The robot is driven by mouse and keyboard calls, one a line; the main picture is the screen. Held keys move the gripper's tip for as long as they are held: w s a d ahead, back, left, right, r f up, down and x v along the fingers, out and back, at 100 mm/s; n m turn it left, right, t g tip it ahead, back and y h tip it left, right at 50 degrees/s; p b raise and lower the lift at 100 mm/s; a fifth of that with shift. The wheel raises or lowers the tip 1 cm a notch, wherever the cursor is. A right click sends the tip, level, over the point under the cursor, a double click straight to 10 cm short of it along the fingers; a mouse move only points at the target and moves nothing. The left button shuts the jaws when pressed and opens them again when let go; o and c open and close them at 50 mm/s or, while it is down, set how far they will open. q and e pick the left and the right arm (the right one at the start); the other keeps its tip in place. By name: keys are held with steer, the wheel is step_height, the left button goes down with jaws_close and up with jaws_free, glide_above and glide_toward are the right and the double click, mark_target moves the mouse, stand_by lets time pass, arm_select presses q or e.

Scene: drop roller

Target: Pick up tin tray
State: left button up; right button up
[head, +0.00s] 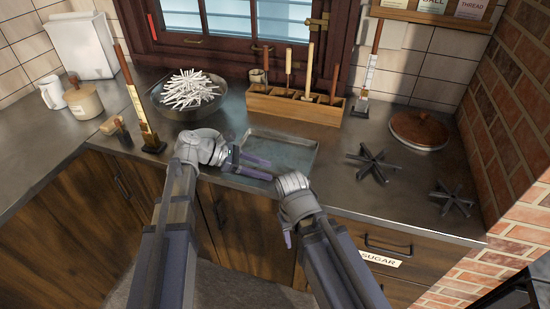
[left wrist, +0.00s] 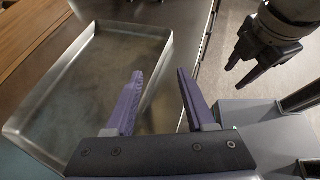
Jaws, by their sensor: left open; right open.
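The tin tray (head: 292,154) is a shallow grey metal rectangle lying flat on the counter near its front edge. It also fills the left part of the left wrist view (left wrist: 75,85). My left gripper (head: 268,168) is open at the tray's front side, partly covering it in the head view. In the left wrist view its purple fingers (left wrist: 160,74) are apart, one over the tray and one beyond the rim. Contact cannot be told. My right gripper (head: 288,240) is open, in front of the counter edge, apart from the tray; its fingers are partly hidden in the head view.
A bowl of white sticks (head: 190,95) stands behind left, and a wooden rack with upright handles (head: 295,106) stands behind the tray. Black burner grates (head: 373,164) and a round lid (head: 419,130) are to the right. An upright tool (head: 148,134) stands left.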

mark_target(278, 174)
arm_select(q)
steer(key=b+x, duration=0.2)
steer(key=x, duration=0.2)
steer(key=shift+w+d+f, duration=0.1)
steer(key=shift+d+f, duration=0.15)
steer(key=shift+f, duration=0.15)
steer(key=shift+d+b, duration=0.25)
steer(key=shift+b, duration=0.05)
jaws_close()
stand_by(0.9)
